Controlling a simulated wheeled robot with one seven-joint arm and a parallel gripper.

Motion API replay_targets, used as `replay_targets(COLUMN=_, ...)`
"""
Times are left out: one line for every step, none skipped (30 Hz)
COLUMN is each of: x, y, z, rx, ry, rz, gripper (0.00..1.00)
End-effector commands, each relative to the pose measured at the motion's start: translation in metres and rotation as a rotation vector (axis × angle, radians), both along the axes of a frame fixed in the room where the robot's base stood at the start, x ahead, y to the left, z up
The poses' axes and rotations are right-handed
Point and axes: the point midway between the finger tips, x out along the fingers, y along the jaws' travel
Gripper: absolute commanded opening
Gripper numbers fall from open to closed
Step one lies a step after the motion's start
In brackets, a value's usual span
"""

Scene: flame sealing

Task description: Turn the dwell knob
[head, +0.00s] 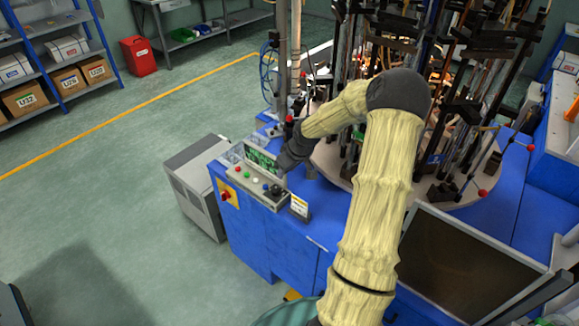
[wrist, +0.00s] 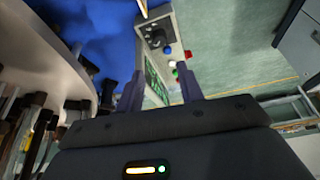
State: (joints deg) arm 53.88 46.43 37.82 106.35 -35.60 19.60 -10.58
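The grey control box (head: 243,186) stands on the blue machine, with a green screen (head: 262,159) and a row of coloured buttons. A black knob (head: 275,189) sits at the right end of its panel. In the wrist view the knob (wrist: 157,38) shows on the box face beyond the fingertips, near a blue button. I take it as the dwell knob; no label is readable. My gripper (wrist: 162,88) is open and empty, its two dark fingers apart. In the head view my gripper (head: 284,171) is beside the screen, close to the knob; its fingers are hard to make out.
A red switch on a yellow plate (head: 227,195) is on the machine's front. A small sign (head: 299,207) stands right of the box. The round machine table (head: 333,163) with tall dark rods is close behind my arm. A monitor (head: 465,262) is at lower right. Floor at left is clear.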

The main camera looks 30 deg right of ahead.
Motion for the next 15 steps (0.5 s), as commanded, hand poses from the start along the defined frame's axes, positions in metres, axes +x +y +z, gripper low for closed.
replay_targets(x=-0.003, y=-0.002, z=0.008, rx=-0.001, ry=-0.001, rz=-0.004, gripper=0.37)
replay_targets(x=-0.005, y=-0.002, z=0.012, rx=-0.001, ry=-0.001, rz=-0.002, gripper=0.37)
replay_targets(x=-0.006, y=-0.002, z=0.016, rx=0.0, ry=-0.001, rz=-0.001, gripper=0.37)
replay_targets(x=-0.008, y=-0.003, z=0.019, rx=0.0, ry=-0.001, rz=-0.002, gripper=0.37)
replay_targets(x=-0.009, y=-0.003, z=0.021, rx=0.0, ry=0.0, rz=-0.002, gripper=0.37)
replay_targets(x=-0.009, y=-0.002, z=0.023, rx=0.0, ry=0.0, rz=-0.001, gripper=0.37)
replay_targets(x=-0.01, y=-0.002, z=0.024, rx=0.0, ry=0.001, rz=0.0, gripper=0.37)
replay_targets(x=-0.01, y=-0.002, z=0.024, rx=0.001, ry=0.001, rz=0.0, gripper=0.37)
replay_targets(x=-0.01, y=-0.002, z=0.024, rx=0.0, ry=0.001, rz=0.001, gripper=0.37)
replay_targets(x=-0.01, y=-0.002, z=0.025, rx=0.0, ry=0.001, rz=0.001, gripper=0.37)
replay_targets(x=-0.01, y=-0.002, z=0.025, rx=0.0, ry=0.001, rz=0.001, gripper=0.37)
replay_targets(x=-0.01, y=-0.002, z=0.024, rx=0.0, ry=0.001, rz=0.001, gripper=0.37)
replay_targets(x=-0.01, y=-0.002, z=0.024, rx=0.0, ry=0.001, rz=0.001, gripper=0.37)
replay_targets(x=-0.01, y=-0.002, z=0.024, rx=0.0, ry=0.001, rz=0.001, gripper=0.37)
replay_targets(x=-0.01, y=-0.002, z=0.024, rx=0.0, ry=0.001, rz=0.001, gripper=0.38)
